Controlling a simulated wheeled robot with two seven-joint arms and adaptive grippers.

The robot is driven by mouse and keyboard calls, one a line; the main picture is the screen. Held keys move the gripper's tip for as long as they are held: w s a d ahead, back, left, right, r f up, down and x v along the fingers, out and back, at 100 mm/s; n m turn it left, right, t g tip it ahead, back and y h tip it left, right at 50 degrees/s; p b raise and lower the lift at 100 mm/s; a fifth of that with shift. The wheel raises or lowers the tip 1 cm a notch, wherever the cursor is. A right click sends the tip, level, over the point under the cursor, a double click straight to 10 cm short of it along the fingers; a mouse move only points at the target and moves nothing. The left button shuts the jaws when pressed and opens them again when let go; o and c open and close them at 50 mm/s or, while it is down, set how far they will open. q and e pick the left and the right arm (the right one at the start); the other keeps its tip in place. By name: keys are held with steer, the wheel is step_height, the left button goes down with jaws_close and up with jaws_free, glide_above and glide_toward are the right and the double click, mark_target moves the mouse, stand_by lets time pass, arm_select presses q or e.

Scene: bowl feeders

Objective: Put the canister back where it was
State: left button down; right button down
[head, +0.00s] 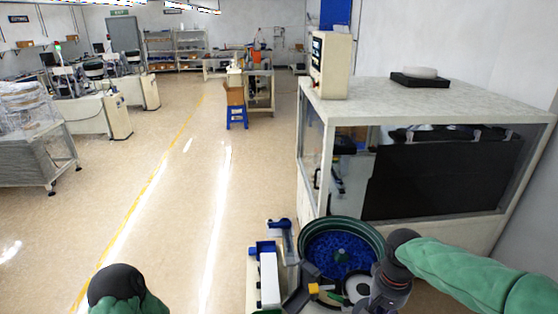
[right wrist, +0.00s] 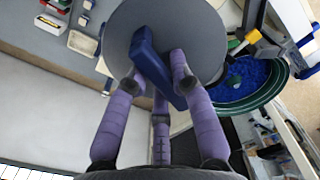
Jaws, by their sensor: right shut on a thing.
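The canister shows in the right wrist view as a wide grey round top (right wrist: 200,30) with a blue bar handle (right wrist: 150,50) across it. My right gripper (right wrist: 157,77) has its purple fingers closed around the blue handle. The canister's sides and underside are hidden beneath its top, so I cannot tell whether it touches anything below. In the head view my right wrist is at the lower right beside the feeder bowl, and I cannot make out the canister clearly there. My left gripper is out of view; only part of my left arm shows at the bottom left.
A green-rimmed bowl of blue parts (head: 340,250) stands beside my right wrist and shows in the right wrist view (right wrist: 245,82). A machine cabinet (head: 430,105) stands behind it. Open floor (head: 190,215) lies left.

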steer(key=shift+f, duration=0.3)
steer(key=shift+w+a+f+b, duration=0.2)
steer(key=shift+w+f+b, duration=0.3)
steer(key=shift+f+b, duration=0.2)
steer(key=shift+a+f+b, duration=0.15)
steer(key=shift+f+b, duration=0.5)
steer(key=shift+f, duration=0.15)
steer(key=w+a+f+n+b, duration=0.1)
steer(key=a+f+b, duration=0.1)
steer(key=f+b, duration=0.4)
steer(key=w+a+f+n+b, duration=0.1)
steer(key=f+b, duration=0.5)
steer(key=f, duration=1)
steer(key=w+a+f+n+b, duration=0.1)
steer(key=a+f+b, duration=0.2)
steer(key=f+b, duration=0.3)
step_height(320, 180, down, 5)
steer(key=shift+f+n, duration=0.1)
steer(key=shift+n, duration=0.2)
steer(key=shift+a, duration=0.1)
